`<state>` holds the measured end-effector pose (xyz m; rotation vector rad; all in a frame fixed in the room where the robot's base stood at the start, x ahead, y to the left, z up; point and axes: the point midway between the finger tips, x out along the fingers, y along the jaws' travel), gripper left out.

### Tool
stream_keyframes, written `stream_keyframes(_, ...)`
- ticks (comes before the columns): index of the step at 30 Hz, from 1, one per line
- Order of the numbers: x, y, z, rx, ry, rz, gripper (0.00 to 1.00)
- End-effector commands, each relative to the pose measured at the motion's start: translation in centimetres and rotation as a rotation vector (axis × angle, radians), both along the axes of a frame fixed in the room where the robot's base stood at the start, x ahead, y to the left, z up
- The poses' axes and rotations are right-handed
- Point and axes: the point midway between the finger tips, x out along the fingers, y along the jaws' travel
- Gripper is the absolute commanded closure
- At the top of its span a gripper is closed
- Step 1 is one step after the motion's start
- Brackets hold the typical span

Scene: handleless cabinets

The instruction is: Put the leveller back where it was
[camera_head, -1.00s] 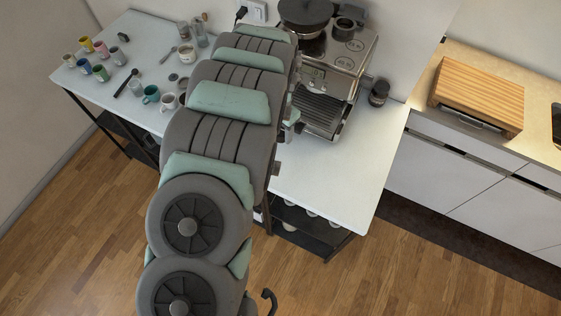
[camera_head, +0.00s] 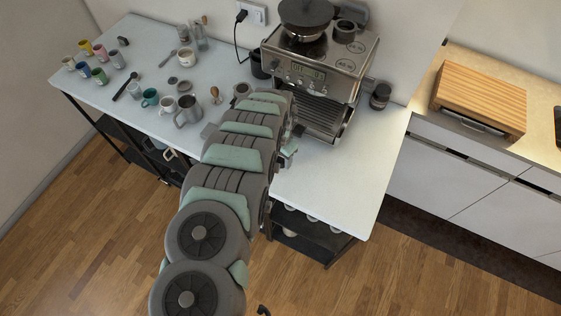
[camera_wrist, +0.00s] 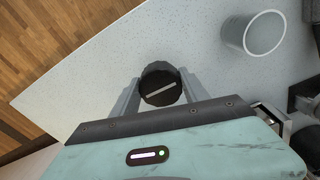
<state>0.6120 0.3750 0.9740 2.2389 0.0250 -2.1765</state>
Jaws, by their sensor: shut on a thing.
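The leveller (camera_wrist: 160,88) is a dark round piece with a pale bar across its top. It shows in the wrist view between the two grey fingers of my gripper (camera_wrist: 159,84), which is shut on it. The white speckled counter (camera_wrist: 100,75) lies below it. I cannot tell whether the leveller touches the counter. In the head view my arm hides the leveller and most of my gripper, in front of the coffee machine (camera_head: 320,70).
A grey open cup (camera_wrist: 264,32) stands at the upper right in the wrist view. In the head view, a metal pitcher (camera_head: 188,110), several cups and small tools stand on the left of the counter. A dark jar (camera_head: 380,96) stands right of the machine. The counter's front right is clear.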

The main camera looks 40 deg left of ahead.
Motion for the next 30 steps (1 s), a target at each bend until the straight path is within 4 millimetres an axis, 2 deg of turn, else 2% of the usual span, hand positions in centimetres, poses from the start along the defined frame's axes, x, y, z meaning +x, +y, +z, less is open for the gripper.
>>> stream_keyframes(13, 0.1, -0.1, -3.5, 0.0, -0.002, 0.0, 1.0)
stream_keyframes(26, 0.1, 0.1, -4.0, 0.002, -0.001, 0.001, 1.0)
stream_keyframes(27, 0.0, 0.1, -3.9, 0.002, -0.001, 0.001, 0.44)
stream_keyframes(30, 0.0, 0.1, -3.9, 0.001, -0.001, 0.001, 0.36)
